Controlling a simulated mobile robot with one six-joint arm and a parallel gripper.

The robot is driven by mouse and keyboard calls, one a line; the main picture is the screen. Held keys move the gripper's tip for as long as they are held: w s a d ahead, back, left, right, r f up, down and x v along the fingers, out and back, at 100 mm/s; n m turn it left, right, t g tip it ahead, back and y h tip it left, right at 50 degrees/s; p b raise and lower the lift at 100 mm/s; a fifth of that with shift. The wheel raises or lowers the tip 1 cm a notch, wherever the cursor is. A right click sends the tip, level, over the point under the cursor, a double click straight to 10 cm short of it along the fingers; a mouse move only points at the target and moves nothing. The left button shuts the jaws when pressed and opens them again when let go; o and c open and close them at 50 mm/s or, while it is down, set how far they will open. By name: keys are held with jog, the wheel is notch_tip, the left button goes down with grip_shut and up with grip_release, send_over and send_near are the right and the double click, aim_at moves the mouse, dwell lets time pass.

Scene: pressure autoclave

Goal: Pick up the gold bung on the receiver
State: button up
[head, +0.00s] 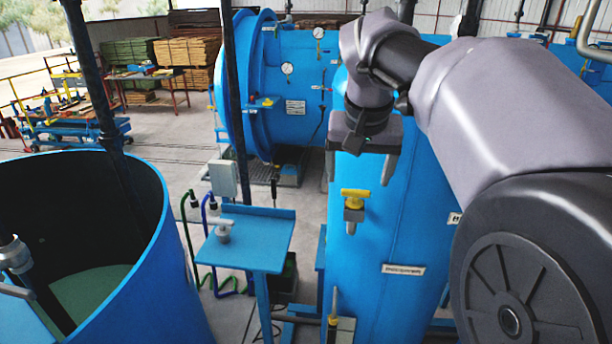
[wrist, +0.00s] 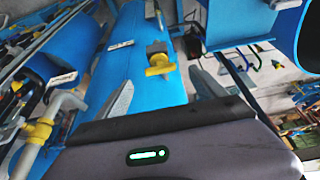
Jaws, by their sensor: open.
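The gold bung (head: 354,196) has a T-shaped yellow top on a grey fitting, on the side of the upright blue receiver (head: 390,235). In the wrist view the gold bung (wrist: 160,66) shows beyond and between my finger ends, its grey fitting behind it. My gripper (head: 360,172) is open and empty, fingers pointing down, just above the bung in the head view. In the wrist view my gripper (wrist: 160,78) has a finger on each side. No contact with the bung is visible; the exact gap cannot be told.
A small blue table (head: 245,240) with a grey fitting on top stands left of the receiver. A large open blue tank (head: 165,260) is at the lower left. A large blue horizontal vessel (head: 295,85) with gauges lies behind. A dark post (head: 236,100) stands between.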

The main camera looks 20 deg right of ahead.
aim_at(356, 192)
jog(key=x, duration=0.8)
jog(key=shift+w+f+p, duration=0.1)
jog(key=shift+f+p, duration=0.2)
jog(key=shift+p, duration=0.05)
jog(key=c, duration=1.5)
jog(key=shift+r, duration=0.15)
